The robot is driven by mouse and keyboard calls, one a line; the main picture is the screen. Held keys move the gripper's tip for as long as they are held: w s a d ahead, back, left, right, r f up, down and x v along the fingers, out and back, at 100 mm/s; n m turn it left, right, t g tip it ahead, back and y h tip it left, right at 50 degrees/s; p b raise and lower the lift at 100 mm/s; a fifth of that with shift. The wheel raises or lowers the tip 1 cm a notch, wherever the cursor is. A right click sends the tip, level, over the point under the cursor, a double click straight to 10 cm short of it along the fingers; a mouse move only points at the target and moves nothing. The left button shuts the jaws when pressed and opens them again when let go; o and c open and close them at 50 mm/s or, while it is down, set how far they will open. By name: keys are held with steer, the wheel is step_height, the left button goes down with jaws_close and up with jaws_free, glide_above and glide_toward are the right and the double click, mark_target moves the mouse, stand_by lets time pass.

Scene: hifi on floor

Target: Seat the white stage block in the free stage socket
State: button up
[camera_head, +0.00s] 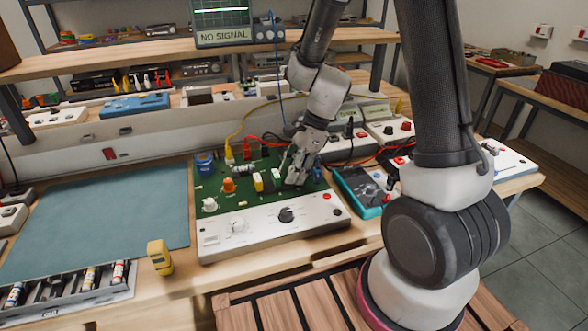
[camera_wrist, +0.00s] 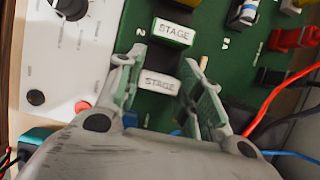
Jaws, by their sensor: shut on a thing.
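The green circuit board (camera_head: 236,199) lies on the bench behind a white control panel. My gripper (camera_head: 297,177) is low over the board's right part. In the wrist view my gripper (camera_wrist: 160,84) has one finger on each side of a white block marked STAGE (camera_wrist: 158,83) and is shut on it. A second STAGE block (camera_wrist: 173,32), white with a green edge, sits on the board just beyond. A dark area lies between the two blocks. The fingers hide the held block's underside, so I cannot tell whether it touches a socket.
The white panel (camera_head: 275,224) with knobs borders the board in front. A teal multimeter (camera_head: 362,190) stands close on the right. Red and black leads (camera_wrist: 290,90) run near the gripper. A yellow block (camera_head: 258,182) stands on the board. A teal mat (camera_head: 100,222) lies clear at left.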

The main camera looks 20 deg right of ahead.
stand_by(0.3)
steer(key=o, duration=1.1)
steer(key=v, duration=1.2)
steer(key=shift+f, duration=0.1)
